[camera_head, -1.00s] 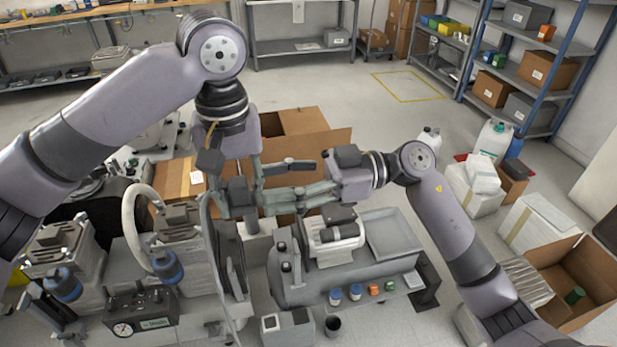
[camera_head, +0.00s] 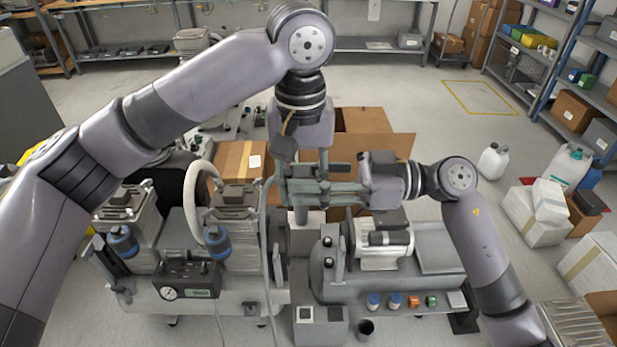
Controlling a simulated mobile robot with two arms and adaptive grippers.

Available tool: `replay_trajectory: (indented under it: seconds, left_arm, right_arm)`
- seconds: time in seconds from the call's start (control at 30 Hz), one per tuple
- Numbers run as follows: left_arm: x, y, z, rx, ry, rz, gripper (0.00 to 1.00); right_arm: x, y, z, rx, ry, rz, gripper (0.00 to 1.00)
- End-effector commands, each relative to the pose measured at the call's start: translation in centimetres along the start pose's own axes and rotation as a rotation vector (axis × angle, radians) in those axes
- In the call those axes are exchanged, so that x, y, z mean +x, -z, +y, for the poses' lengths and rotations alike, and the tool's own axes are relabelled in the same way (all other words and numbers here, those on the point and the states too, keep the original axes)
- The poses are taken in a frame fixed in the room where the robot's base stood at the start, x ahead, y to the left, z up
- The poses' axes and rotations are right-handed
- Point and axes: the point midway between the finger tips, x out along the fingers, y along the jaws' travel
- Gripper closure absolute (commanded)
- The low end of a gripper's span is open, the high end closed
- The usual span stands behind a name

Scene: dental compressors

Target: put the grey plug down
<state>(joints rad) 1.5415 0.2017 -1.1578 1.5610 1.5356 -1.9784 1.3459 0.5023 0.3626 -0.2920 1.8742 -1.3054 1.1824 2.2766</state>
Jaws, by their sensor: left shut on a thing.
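My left gripper (camera_head: 300,200) points down between the two compressors, at the centre of the view. It is shut, with a thin grey cable (camera_head: 268,230) hanging beside it. The grey plug in its grip is mostly hidden and hard to tell from the grey fingers. My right gripper (camera_head: 325,190) reaches in from the right and points left. Its fingers overlap the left gripper's in the picture; I cannot tell whether they touch or how far apart they are.
The left compressor has a gauge box (camera_head: 187,280) and a white hose (camera_head: 196,200). The right compressor has a pale motor (camera_head: 383,245) and small coloured caps along its front. An open carton (camera_head: 385,150) stands behind the grippers. Clear floor (camera_head: 440,125) lies beyond.

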Motion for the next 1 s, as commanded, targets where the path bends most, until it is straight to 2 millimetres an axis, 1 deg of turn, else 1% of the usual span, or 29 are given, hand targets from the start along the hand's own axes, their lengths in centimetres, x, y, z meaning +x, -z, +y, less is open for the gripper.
replay_trajectory:
  seconds: [0.03, 0.07, 0.43, 0.5, 0.53, 0.83, 0.87, 1.0]
  left_arm:
    - [-0.02, 0.0, 0.01, 0.0, 0.0, 0.0, 1.0]
    - [-0.02, 0.01, 0.0, 0.0, 0.0, 0.0, 1.0]
    - [-0.04, 0.15, -0.08, -0.005, 0.0, 0.004, 1.0]
    - [-0.04, 0.19, -0.09, -0.006, 0.0, 0.004, 1.0]
    - [-0.04, 0.19, -0.1, -0.006, 0.0, 0.004, 0.66]
    - [-0.02, 0.07, -0.03, -0.002, 0.0, 0.002, 0.45]
    - [-0.02, 0.06, -0.03, -0.002, 0.0, 0.002, 0.44]
    - [-0.01, 0.03, -0.01, -0.001, 0.0, 0.001, 0.44]
  right_arm:
    - [-0.01, -0.02, 0.0, 0.0, 0.0, 0.0, 0.72]
    - [-0.01, -0.02, 0.0, 0.0, 0.0, 0.0, 0.74]
    - [0.05, -0.02, -0.2, 0.0, 0.006, -0.001, 0.99]
    - [0.07, -0.02, -0.24, 0.0, 0.008, -0.001, 1.0]
    - [0.07, 0.02, -0.25, 0.0, 0.008, 0.0, 1.0]
    - [0.02, 0.01, -0.09, 0.0, 0.003, 0.0, 1.0]
    - [0.01, 0.01, -0.08, 0.0, 0.003, 0.0, 1.0]
    - [0.0, 0.01, -0.04, 0.0, 0.001, 0.0, 1.0]
